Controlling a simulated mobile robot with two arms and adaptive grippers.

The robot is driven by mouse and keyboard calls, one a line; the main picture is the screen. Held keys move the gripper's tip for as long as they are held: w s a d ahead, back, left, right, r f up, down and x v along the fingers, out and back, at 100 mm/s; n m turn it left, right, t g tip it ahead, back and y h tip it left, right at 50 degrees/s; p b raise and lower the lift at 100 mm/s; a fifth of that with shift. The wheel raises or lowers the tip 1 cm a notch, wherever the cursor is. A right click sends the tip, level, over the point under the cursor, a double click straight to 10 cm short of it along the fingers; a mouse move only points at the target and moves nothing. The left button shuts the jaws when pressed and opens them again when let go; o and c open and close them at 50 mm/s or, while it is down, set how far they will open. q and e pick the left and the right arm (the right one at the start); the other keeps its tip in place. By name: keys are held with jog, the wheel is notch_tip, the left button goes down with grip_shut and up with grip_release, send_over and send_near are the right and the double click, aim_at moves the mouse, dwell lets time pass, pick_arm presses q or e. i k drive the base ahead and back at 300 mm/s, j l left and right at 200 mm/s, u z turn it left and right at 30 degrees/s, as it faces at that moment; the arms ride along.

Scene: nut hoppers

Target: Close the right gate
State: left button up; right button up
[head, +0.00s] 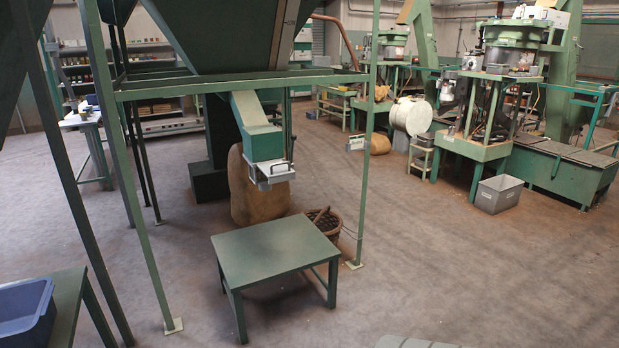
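A green hopper (225,35) on a green frame fills the top middle of the head view. Its chute (264,142) slopes down and ends in a pale metal gate (273,176) with a dark handle on its front. This is the only gate I can make out; I cannot tell from this view whether its plate is fully in or partly out. Neither of my grippers is in view, and nothing of mine touches the gate.
A low green table (275,245) stands in front of the chute. A brown sack (245,190) and a wicker basket (325,222) stand behind it. Green frame posts (368,160) flank the area. A blue tub (25,308) sits at lower left.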

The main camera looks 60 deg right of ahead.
aim_at(277, 172)
jog(key=z, duration=1.7)
